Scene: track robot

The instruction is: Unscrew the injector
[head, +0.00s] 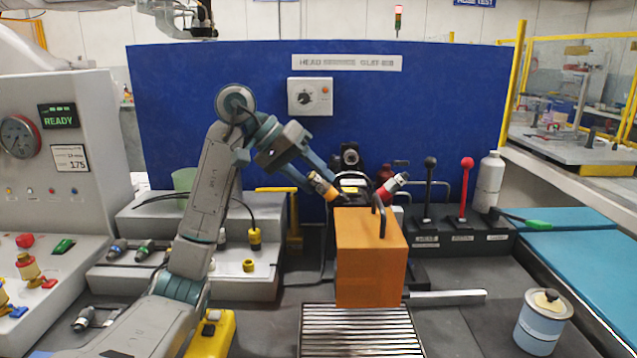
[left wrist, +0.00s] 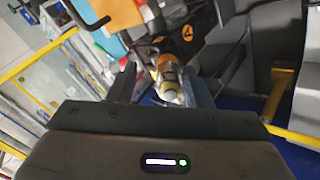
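An injector with an orange collar and pale tip (head: 322,186) sticks up at a tilt from the dark fixture (head: 352,186). A second injector with a red collar (head: 393,185) leans the other way on the right. My left gripper (head: 316,176) points down at the orange-collared injector, its fingers on either side of it. In the left wrist view, that injector (left wrist: 168,78) lies between the fingertips (left wrist: 162,85), with a gap seeming to show beside the left finger, so the gripper looks open. The injector's lower end is hidden. My right gripper is not in view.
An orange block with a dark handle (head: 370,258) stands right in front of the fixture. Black and red levers (head: 466,190) and a white bottle (head: 489,182) stand on the right. A grey console (head: 50,180) is on the left. A blue tin (head: 543,322) stands front right.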

